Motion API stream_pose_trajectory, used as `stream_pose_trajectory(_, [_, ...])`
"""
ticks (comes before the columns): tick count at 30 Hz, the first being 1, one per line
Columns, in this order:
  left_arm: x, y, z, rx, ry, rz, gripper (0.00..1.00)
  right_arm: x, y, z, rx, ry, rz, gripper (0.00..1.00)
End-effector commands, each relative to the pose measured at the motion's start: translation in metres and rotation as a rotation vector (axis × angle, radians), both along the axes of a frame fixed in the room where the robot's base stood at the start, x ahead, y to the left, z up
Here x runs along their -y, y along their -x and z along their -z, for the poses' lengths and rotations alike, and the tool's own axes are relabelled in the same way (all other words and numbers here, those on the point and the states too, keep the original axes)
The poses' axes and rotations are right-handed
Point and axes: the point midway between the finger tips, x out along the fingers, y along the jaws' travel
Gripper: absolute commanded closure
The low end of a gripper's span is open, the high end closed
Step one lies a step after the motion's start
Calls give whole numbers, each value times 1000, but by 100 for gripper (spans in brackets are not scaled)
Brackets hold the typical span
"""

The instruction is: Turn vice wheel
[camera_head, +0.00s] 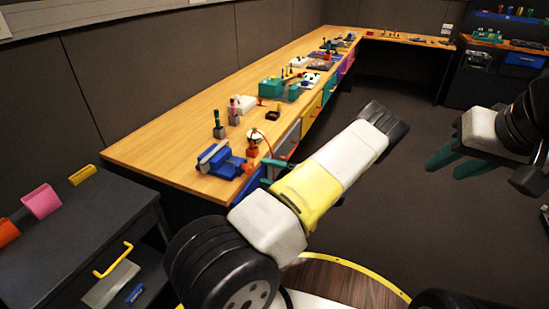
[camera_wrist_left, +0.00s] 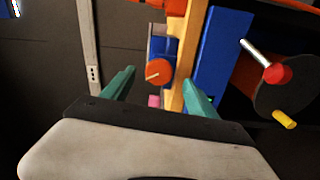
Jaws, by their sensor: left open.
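The blue vice (camera_head: 222,162) stands on the near end of the wooden bench. In the left wrist view, a round orange-red wheel (camera_wrist_left: 157,71) with a pale bar across it sits at the end of the blue vice body (camera_wrist_left: 157,47). My left gripper (camera_head: 269,172) is at the bench front, right of the vice, partly hidden by my own arm. In the wrist view its teal fingers (camera_wrist_left: 160,92) are open, with the wheel ahead between them and nothing gripped. My right gripper (camera_head: 454,164) is open and empty over the floor at the right.
The bench top (camera_head: 165,140) carries several tools beyond the vice. A blue drawer front (camera_wrist_left: 222,55) lies below the bench edge, close to one left finger. A dark cabinet (camera_head: 60,250) with a yellow handle stands at the left.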

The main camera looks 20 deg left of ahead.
Motion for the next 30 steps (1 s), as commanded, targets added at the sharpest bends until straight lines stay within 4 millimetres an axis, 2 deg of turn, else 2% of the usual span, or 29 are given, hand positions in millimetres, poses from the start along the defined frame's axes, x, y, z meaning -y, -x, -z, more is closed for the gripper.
stream_pose_trajectory(3, [18, 1, 0, -1, 0, 2, 32, 0, 0, 0, 0, 0, 0, 64])
stream_pose_trajectory(7, [29, 2, 0, -2, -1, 0, 32, 0, 0, 0, 0, 0, 0, 64])
stream_pose_trajectory(20, [31, 4, -4, 23, 18, -16, 32, 0, 0, 0, 0, 0, 0, 64])
stream_pose_trajectory(23, [28, 10, -17, 112, 85, -72, 32, 0, 0, 0, 0, 0, 0, 64])
stream_pose_trajectory(30, [26, 46, -70, 549, 364, -372, 32, 0, 0, 0, 0, 0, 0, 64])
